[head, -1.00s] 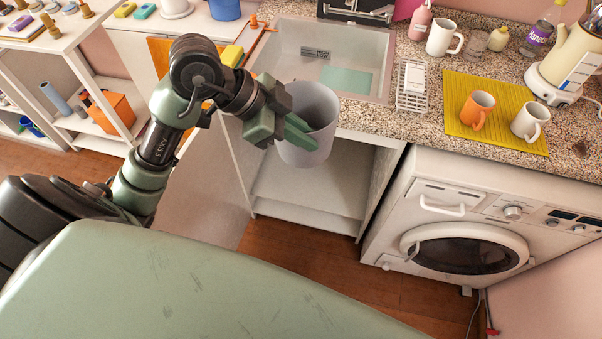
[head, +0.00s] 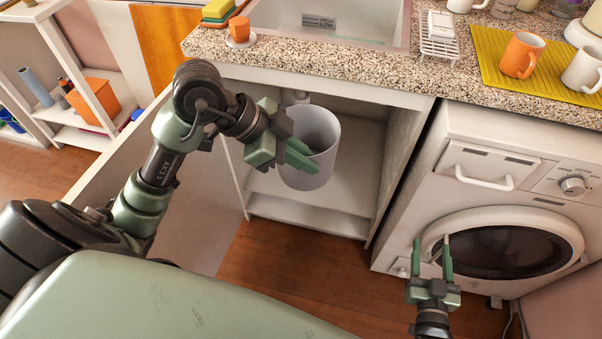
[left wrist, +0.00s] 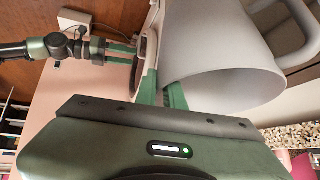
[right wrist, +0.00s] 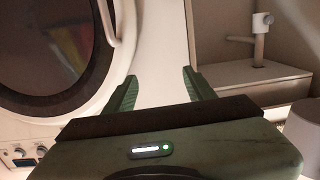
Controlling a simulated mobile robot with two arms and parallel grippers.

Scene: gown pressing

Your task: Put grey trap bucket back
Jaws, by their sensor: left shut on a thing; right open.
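The grey trap bucket (head: 318,168) hangs in my left gripper (head: 284,150) in front of the open cabinet (head: 350,190) under the sink. Its open top faces up in the head view. In the left wrist view the bucket (left wrist: 225,80) fills the upper right, with the left fingers at its wall. My right gripper (head: 433,258) is open and empty in front of the washing machine. A white drain pipe shows behind the bucket's rim in the head view, and a white pipe fitting (right wrist: 261,42) stands out in the right wrist view.
The cabinet door (head: 160,200) stands open on the left. The washing machine (head: 465,140) is on the right. The granite counter (head: 340,70) with the sink (head: 330,35) lies above the cabinet. Wooden floor (head: 290,270) is clear in front.

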